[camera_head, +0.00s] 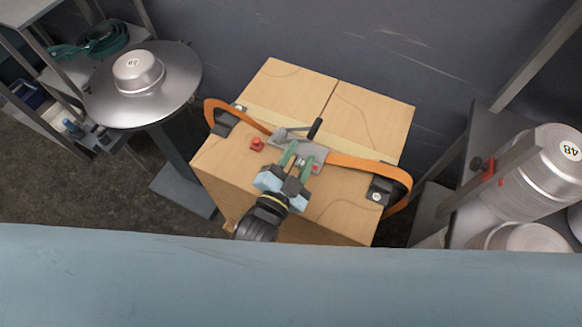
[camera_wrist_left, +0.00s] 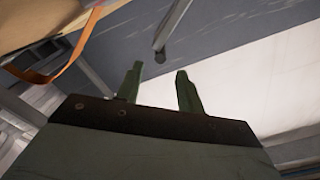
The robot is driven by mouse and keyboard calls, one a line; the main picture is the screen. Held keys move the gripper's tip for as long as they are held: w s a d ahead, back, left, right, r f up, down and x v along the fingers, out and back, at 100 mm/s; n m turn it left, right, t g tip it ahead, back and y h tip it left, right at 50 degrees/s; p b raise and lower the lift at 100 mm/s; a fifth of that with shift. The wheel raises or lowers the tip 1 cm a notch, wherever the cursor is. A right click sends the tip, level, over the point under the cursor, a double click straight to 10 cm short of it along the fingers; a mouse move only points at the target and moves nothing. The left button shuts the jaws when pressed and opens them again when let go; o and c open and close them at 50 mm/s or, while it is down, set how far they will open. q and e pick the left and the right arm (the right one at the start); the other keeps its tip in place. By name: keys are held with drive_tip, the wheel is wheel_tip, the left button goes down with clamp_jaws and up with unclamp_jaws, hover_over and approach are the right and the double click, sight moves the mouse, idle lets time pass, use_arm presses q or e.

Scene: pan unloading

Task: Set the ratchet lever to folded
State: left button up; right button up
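A ratchet buckle (camera_head: 318,154) sits on top of a cardboard box (camera_head: 345,200), in line with an orange strap (camera_head: 362,163). Its lever, with a dark grip (camera_head: 315,128), sticks up at a tilt from the buckle. My left gripper (camera_head: 296,157) has green fingers and is just on the near side of the buckle. In the left wrist view its fingers (camera_wrist_left: 159,78) are apart with nothing between them. A grey rod (camera_wrist_left: 174,25), likely the lever, ends just beyond the fingertips. Whether the fingers touch the buckle cannot be told. My right gripper is not seen.
A red knob (camera_head: 256,144) is on the box top. Black corner brackets (camera_head: 381,191) hold the strap at the box edges. A round metal stand (camera_head: 180,85) with a weight (camera_head: 138,72) is at left. Stacked metal cylinders (camera_head: 535,180) are at right.

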use_arm(q)
drive_tip(key=v, duration=0.4)
drive_tip(key=shift+s+a, duration=0.1)
drive_tip(key=shift+s, duration=0.05)
